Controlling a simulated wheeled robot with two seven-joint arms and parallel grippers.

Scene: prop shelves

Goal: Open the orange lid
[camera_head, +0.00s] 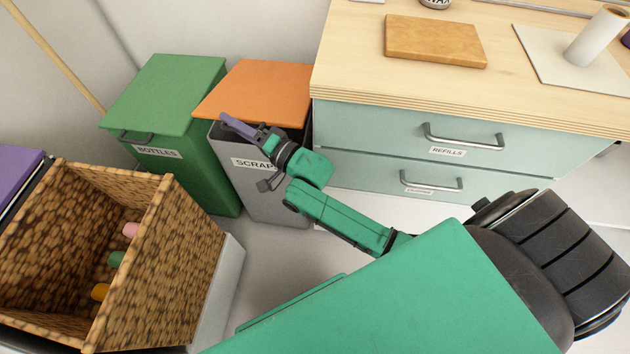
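The orange lid (262,88) lies across the top of the grey bin (232,183), whose label reads "SCRAP" in its visible part. The lid looks down on the bin. My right arm reaches in from the lower right, across the bin's front. My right gripper (237,126), with purple fingers, is at the lid's front edge. Its fingers overlap the edge in this view, and I cannot tell whether they touch it or how far apart they are. The gripper and wrist hide part of the lid's front edge, any handle there, and the label's end. My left gripper is not in view.
A green bin (185,170) labelled "BOTTLES", with a green lid (168,90), stands left of the grey bin. A drawer cabinet (370,135) stands close on the right. A woven box (190,255) fills the lower left. Some floor shows in front of the bins.

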